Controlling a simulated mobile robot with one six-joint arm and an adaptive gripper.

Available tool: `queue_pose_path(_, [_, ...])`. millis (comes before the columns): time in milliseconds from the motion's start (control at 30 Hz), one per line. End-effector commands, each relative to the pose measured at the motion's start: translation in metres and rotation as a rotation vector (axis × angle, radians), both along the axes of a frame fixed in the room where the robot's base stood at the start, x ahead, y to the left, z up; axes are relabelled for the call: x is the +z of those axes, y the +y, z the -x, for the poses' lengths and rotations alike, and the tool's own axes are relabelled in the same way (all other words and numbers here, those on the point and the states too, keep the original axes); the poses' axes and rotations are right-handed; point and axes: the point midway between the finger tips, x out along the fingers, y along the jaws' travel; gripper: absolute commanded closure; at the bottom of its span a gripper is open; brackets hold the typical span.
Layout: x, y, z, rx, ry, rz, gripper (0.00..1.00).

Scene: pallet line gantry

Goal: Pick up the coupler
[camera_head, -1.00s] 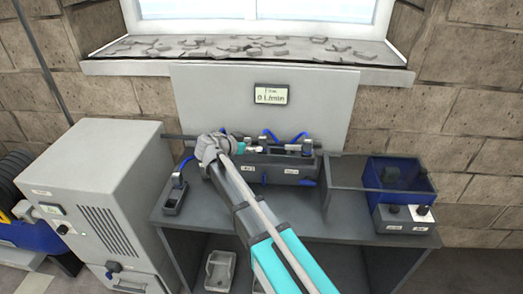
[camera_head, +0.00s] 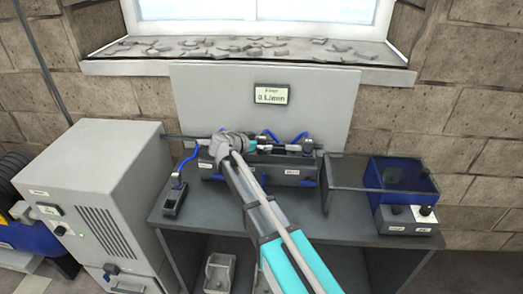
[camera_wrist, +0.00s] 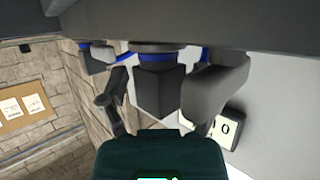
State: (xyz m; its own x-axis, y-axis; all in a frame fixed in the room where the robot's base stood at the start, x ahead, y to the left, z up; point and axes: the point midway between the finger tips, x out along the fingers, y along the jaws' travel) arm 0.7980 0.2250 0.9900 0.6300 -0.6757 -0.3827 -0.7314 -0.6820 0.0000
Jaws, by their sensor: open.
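A dark grey block with a blue ring at its end, which looks like the coupler (camera_wrist: 160,88), is in the middle of the wrist view. The fingertips are small there and hard to make out.
A second fitting with a blue hose stands in a small holder (camera_head: 175,200) on the left of the bench. A blue bin (camera_head: 400,173) and a grey switch box (camera_head: 408,222) are at the right. A grey panel with a display (camera_head: 271,95) rises behind. A grey cabinet (camera_head: 85,195) stands left.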

Motion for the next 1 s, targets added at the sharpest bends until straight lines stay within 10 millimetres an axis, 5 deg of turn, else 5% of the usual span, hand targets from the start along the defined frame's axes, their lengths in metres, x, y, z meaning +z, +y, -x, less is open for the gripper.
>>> queue_pose_path(467, [0.0003,0.0,0.0003,0.0,0.0,0.0,0.18])
queue_pose_path(900, [0.0003,0.0001,0.0003,0.0,0.0,0.0,0.99])
queue_pose_path(1000, [0.0004,0.0002,0.0002,0.0,0.0,0.0,1.0])
